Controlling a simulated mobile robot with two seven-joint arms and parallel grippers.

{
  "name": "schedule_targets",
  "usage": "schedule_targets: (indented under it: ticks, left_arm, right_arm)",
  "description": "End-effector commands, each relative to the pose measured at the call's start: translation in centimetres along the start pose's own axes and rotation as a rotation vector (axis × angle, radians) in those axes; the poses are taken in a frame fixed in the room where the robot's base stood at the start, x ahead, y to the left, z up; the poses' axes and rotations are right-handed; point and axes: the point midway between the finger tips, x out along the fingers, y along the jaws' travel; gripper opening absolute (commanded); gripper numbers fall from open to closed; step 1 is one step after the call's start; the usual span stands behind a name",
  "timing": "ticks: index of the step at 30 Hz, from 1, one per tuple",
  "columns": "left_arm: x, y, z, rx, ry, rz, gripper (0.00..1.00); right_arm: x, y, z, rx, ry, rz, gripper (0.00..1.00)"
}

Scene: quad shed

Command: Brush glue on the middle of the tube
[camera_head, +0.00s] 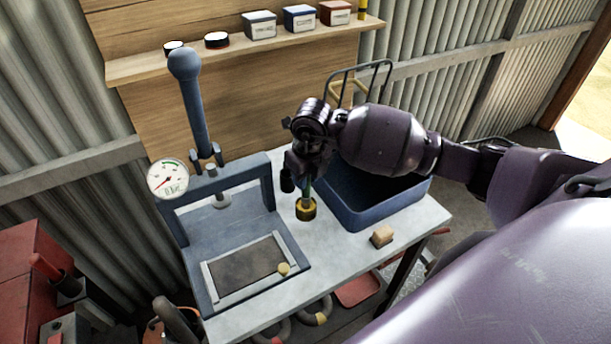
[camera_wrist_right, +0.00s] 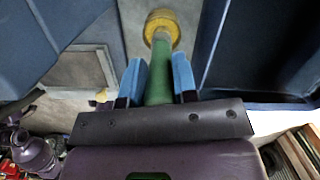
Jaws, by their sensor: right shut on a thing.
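My right gripper (camera_head: 306,178) is shut on the green handle (camera_wrist_right: 160,75) of what looks like the glue brush, above the bench. In the right wrist view the blue fingers (camera_wrist_right: 158,80) lie on both sides of the handle. Its lower end meets a yellow pot (camera_head: 306,209), also in the wrist view (camera_wrist_right: 163,24); the bristles are hidden. To the left, a dark flat piece (camera_head: 246,264), possibly the tube, lies in a pale frame on the blue press (camera_head: 222,227). I cannot tell for sure that it is the tube. My left gripper is not in view.
The press has a tall lever (camera_head: 191,105) and a gauge (camera_head: 168,178). A blue bin (camera_head: 372,212) stands close right of the pot. A shelf (camera_head: 150,66) with tins and boxes runs behind.

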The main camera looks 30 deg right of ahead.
Motion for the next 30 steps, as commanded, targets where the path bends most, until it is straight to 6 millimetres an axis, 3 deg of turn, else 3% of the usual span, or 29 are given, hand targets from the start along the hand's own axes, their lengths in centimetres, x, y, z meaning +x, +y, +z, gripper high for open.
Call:
schedule_targets:
  ticks: [14,30]
  left_arm:
    - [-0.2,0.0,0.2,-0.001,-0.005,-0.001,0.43]
    - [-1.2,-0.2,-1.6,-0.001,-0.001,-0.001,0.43]
  right_arm:
    - [0.1,0.0,-0.1,0.0,0.004,0.001,0.03]
    - [-3.2,0.0,0.4,0.001,0.001,0.0,0.03]
